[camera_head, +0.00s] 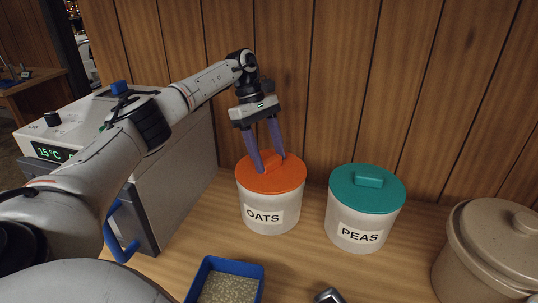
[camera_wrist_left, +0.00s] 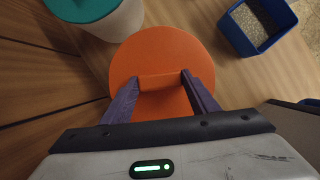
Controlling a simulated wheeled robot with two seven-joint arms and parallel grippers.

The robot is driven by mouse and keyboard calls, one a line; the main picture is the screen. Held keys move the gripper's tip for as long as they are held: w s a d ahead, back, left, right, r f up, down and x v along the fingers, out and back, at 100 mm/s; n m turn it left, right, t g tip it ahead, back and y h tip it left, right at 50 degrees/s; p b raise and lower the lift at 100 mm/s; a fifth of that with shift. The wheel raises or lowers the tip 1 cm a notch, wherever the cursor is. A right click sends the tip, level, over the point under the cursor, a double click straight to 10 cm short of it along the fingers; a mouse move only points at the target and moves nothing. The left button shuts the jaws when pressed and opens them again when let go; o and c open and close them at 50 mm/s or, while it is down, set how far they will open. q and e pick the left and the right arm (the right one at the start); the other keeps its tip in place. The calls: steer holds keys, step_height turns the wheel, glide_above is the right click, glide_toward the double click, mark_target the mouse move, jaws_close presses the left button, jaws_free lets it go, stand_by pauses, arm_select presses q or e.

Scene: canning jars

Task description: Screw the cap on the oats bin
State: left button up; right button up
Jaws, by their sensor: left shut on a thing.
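The oats bin (camera_head: 254,211) is a white tub labelled OATS, standing on the wooden counter near the back wall. Its orange cap (camera_head: 288,181) sits on top of the bin and covers its mouth. In the left wrist view the cap (camera_wrist_left: 150,52) is a full orange disc with a raised bar handle. My left gripper (camera_head: 271,167) points down from above, its purple fingers on either side of the handle. It is shut on the handle of the cap. The cap hides the bin's rim, so I cannot tell how tightly it sits. My right gripper is not in view.
The peas bin (camera_head: 345,218) with a teal cap (camera_head: 385,195) stands close on the right. A beige lidded crock (camera_head: 470,265) is farther right. A blue tray (camera_head: 257,267) of grain lies in front. A white appliance (camera_head: 170,150) stands left. Some counter (camera_head: 400,265) is clear.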

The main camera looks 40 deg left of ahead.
arm_select(q)
steer(key=o, duration=1.2)
steer(key=shift+s, duration=0.1)
steer(key=shift+o, duration=0.2)
steer(key=v, duration=1)
steer(key=shift+a+r, duration=0.2)
steer(key=shift+s, duration=0.1)
